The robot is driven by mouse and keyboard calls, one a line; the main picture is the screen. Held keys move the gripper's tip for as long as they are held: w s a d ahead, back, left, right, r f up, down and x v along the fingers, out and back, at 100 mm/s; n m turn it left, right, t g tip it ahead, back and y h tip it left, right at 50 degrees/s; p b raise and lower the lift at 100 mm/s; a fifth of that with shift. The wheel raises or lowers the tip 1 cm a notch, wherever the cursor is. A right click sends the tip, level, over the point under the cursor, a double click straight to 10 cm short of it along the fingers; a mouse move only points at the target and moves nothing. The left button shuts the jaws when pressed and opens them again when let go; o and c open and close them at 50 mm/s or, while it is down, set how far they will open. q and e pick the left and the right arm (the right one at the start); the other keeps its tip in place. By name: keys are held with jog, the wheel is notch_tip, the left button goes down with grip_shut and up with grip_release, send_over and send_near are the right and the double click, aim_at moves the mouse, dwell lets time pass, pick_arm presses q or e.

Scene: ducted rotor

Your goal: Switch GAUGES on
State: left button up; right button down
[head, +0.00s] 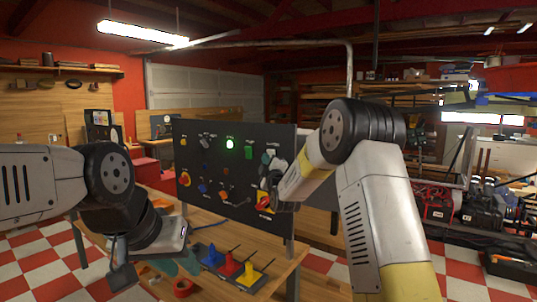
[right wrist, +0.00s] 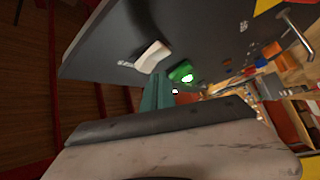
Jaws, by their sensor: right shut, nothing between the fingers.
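A dark upright control panel (head: 215,185) carries several knobs, switches and lamps; its labels are too small to read, so I cannot tell which control is GAUGES. My right gripper (head: 267,165) is shut and empty at the panel's right side, covering part of it. In the right wrist view its teal fingers (right wrist: 158,93) point towards the panel, close to a pale switch lever (right wrist: 152,56); I cannot tell whether they touch.
A wooden table (head: 220,270) below the panel bears blue, red and yellow pieces (head: 229,266) with thin rods, and a red ring (head: 182,288). Tool cases (head: 435,205) stand at the right.

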jog(key=shift+w+d+r, duration=0.1)
jog(key=shift+w+d+r, duration=0.1)
jog(key=shift+w+d, duration=0.05)
jog(key=shift+w, duration=0.05)
jog(key=shift+w+d+r, duration=0.2)
jog(key=shift+w+d, duration=0.05)
jog(key=shift+w, duration=0.1)
dwell(0.9)
dwell(0.4)
jog(key=shift+s+a+f, duration=0.35)
jog(key=shift+s+a, duration=0.15)
jog(key=shift+s, duration=0.2)
jog(key=s+a+f, duration=0.1)
jog(key=s, duration=0.1)
jog(key=s+a+f, duration=0.1)
jog(key=shift+s+a, duration=0.35)
